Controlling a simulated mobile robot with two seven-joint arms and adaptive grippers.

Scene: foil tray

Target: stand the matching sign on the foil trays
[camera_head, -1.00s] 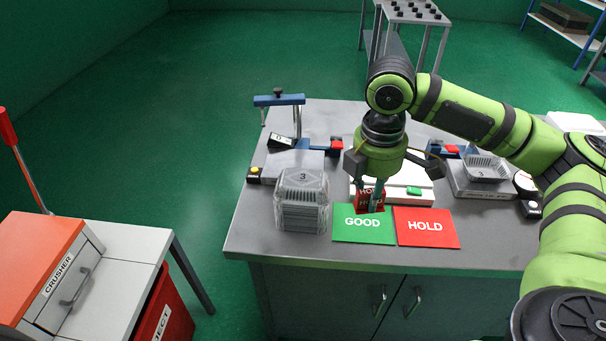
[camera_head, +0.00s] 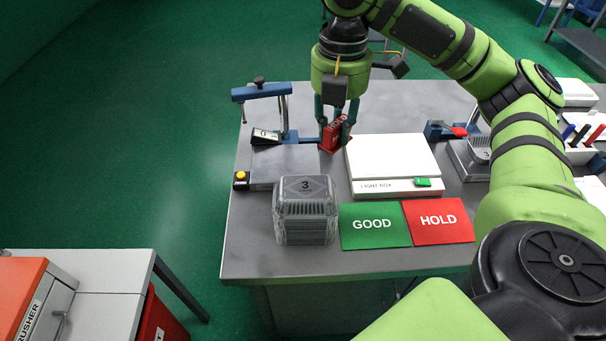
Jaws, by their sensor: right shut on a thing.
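My right gripper (camera_head: 337,124) points down and is shut on a small red sign (camera_head: 333,139) with white lettering, seemingly HOLD. It holds the sign behind the stacked foil trays and just left of the light box; whether the sign touches the bench is unclear. The foil trays (camera_head: 305,222) stand as a stack at the bench's front left, with a 3 on top. A green GOOD card (camera_head: 374,226) and a red HOLD card (camera_head: 438,220) lie flat to their right. My left gripper is out of view.
The white light box (camera_head: 390,158) stands mid-bench. A grey plate with a blue clamp (camera_head: 263,92) and a yellow button is at the left. The crusher table (camera_head: 112,290) stands at lower left.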

